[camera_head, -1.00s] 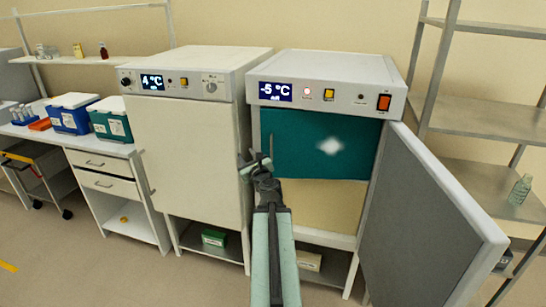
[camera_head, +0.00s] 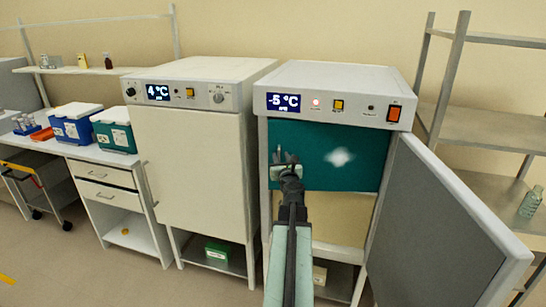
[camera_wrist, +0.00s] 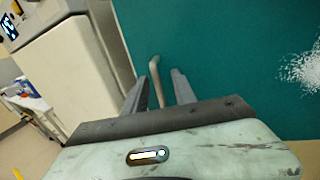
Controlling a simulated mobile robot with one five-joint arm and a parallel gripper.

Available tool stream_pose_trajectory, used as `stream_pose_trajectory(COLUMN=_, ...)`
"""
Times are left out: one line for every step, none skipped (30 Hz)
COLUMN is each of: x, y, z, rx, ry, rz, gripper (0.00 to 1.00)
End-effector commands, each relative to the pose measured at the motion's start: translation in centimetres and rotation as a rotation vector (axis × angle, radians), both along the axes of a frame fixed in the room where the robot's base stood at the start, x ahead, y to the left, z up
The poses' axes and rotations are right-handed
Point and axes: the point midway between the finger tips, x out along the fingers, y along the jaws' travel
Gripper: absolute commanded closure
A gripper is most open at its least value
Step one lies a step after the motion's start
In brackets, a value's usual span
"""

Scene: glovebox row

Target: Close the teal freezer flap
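The teal flap (camera_head: 325,157) covers the upper compartment of the right cabinet, the freezer (camera_head: 340,85), whose display reads -5 °C. A white frosty patch marks its middle. In the wrist view the teal flap (camera_wrist: 230,60) fills the right side. A pale bar handle (camera_wrist: 157,80) stands near the flap's left edge. My gripper (camera_head: 286,160) is in front of the flap's lower left part. In the wrist view my gripper (camera_wrist: 159,73) is open, with the handle between its two fingers; I cannot tell whether they touch it. Whether the flap is fully flush is unclear.
The freezer's grey outer door (camera_head: 435,225) stands wide open to the right. A closed white cabinet (camera_head: 195,170) reading 4 °C stands on the left. A metal shelf rack (camera_head: 480,115) is behind the door at right. Open floor (camera_head: 90,270) lies at front left.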

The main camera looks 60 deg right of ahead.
Motion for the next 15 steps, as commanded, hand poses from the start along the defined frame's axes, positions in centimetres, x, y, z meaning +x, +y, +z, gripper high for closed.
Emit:
stream_pose_trajectory(x=0.2, y=0.1, z=0.0, rx=0.000, ry=0.000, rz=0.003, gripper=0.67)
stream_pose_trajectory(x=0.3, y=0.3, z=0.0, rx=0.000, ry=0.000, rz=0.005, gripper=0.67)
stream_pose_trajectory(x=0.5, y=0.4, z=0.0, rx=0.000, ry=0.000, rz=0.008, gripper=0.67)
stream_pose_trajectory(x=0.7, y=0.5, z=0.0, rx=0.000, ry=0.000, rz=0.010, gripper=0.67)
stream_pose_trajectory(x=0.8, y=0.6, z=0.0, rx=0.000, ry=0.000, rz=0.012, gripper=0.73)
stream_pose_trajectory(x=0.9, y=0.7, z=0.0, rx=0.000, ry=0.000, rz=0.014, gripper=0.84)
stream_pose_trajectory(x=1.0, y=0.7, z=0.0, rx=0.000, ry=0.000, rz=0.016, gripper=0.93)
stream_pose_trajectory(x=1.1, y=0.8, z=0.0, rx=0.000, ry=0.000, rz=0.016, gripper=1.00)
stream_pose_trajectory(x=1.2, y=0.9, z=0.0, rx=0.000, ry=0.000, rz=0.018, gripper=1.00)
stream_pose_trajectory(x=1.3, y=0.9, z=0.0, rx=0.000, ry=0.000, rz=0.019, gripper=1.00)
stream_pose_trajectory(x=1.3, y=1.0, z=0.0, rx=-0.001, ry=0.001, rz=0.020, gripper=1.00)
stream_pose_trajectory(x=1.4, y=1.0, z=0.0, rx=-0.001, ry=0.001, rz=0.021, gripper=1.00)
stream_pose_trajectory(x=1.4, y=1.0, z=0.0, rx=-0.001, ry=0.001, rz=0.022, gripper=1.00)
stream_pose_trajectory(x=1.5, y=1.1, z=0.0, rx=-0.001, ry=0.001, rz=0.022, gripper=1.00)
stream_pose_trajectory(x=1.5, y=1.1, z=0.0, rx=0.000, ry=0.000, rz=0.023, gripper=1.00)
